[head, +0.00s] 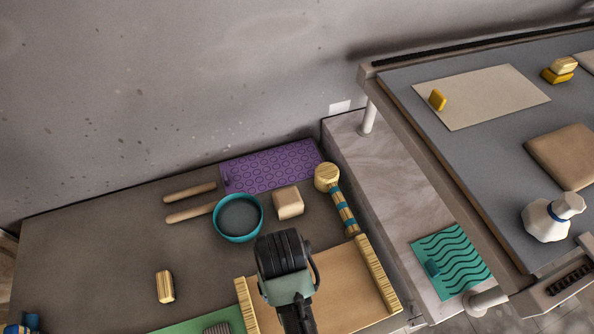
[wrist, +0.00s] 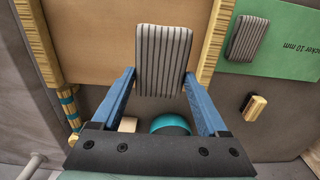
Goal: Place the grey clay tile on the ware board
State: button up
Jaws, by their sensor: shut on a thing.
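A grey ribbed clay tile (wrist: 164,52) sits between the blue fingers of my gripper (wrist: 160,75) in the wrist view. My gripper is shut on it. The tile is over the tan board (wrist: 98,45), which has ribbed wooden strips along two sides and looks like the ware board. The same board shows in the head view (head: 335,295), partly hidden by my arm. There the held tile and my fingertips are hidden. I cannot tell whether the tile touches the board. A second grey ribbed tile (wrist: 243,38) lies on a green card (wrist: 288,50).
A teal bowl (head: 238,218), a pale clay block (head: 288,202) and a banded wooden mallet (head: 328,178) stand close behind the board. A purple mat (head: 270,165) lies farther back. A small striped block (head: 165,287) lies left. A raised grey table (head: 440,150) is at right.

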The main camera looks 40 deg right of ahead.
notch_tip(320, 180, down, 9)
jog(key=shift+r, duration=0.2)
dwell(0.3)
jog(key=shift+f, duration=0.15)
jog(key=o, duration=1.5)
jog(key=shift+c, duration=0.2)
